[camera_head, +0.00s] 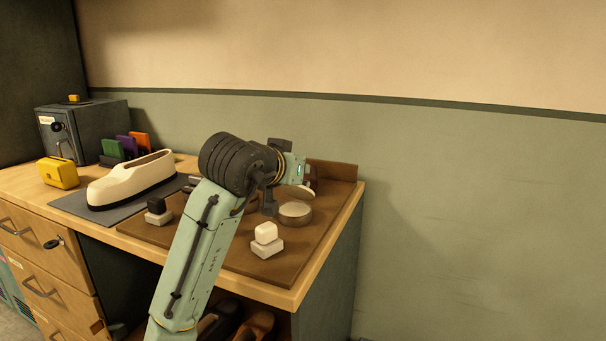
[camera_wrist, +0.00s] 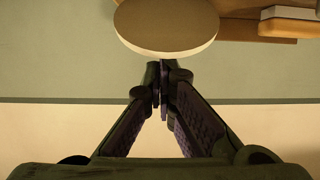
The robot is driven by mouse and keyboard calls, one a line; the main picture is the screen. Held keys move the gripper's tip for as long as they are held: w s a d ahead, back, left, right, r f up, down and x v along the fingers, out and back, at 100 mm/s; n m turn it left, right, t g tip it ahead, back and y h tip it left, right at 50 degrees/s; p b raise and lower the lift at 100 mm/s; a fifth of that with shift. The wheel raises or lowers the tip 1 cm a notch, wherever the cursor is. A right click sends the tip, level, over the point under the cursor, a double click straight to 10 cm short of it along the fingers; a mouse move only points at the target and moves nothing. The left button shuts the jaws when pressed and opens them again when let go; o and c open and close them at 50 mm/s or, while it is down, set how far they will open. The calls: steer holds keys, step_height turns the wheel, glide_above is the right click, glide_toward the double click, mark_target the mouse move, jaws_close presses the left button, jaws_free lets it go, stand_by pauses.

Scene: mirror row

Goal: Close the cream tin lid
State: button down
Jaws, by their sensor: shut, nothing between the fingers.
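The cream tin (camera_head: 295,213), low and round with a pale top, stands on the brown mat at the right of the bench. A pale rounded edge (camera_head: 306,191) shows just behind it, partly hidden by my wrist; I cannot tell for certain that it is the lid. In the wrist view a round cream disc (camera_wrist: 167,25), probably the lid, fills the top middle. My gripper (camera_wrist: 161,72) is shut and empty, its fingertips at the disc's lower edge in that view. I cannot tell whether they touch it. In the head view my arm hides the fingertips.
White blocks (camera_head: 266,240) stand on the brown mat (camera_head: 240,262) in front of the tin. A black-and-white stack (camera_head: 158,211), a white shoe (camera_head: 130,180), a yellow box (camera_head: 58,173) and a grey safe (camera_head: 85,130) stand to the left. The wall is behind.

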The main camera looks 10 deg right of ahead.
steer(key=shift+s+f, duration=0.15)
steer(key=shift+f, duration=0.2)
steer(key=shift+s+a+b, duration=0.25)
steer(key=shift+s+b, duration=0.05)
steer(key=shift+b, duration=0.15)
steer(key=shift+a, duration=0.1)
steer(key=shift+s+r, duration=0.1)
steer(key=shift+r, duration=0.05)
steer(key=shift+r+p, duration=0.75)
steer(key=shift+p, duration=0.05)
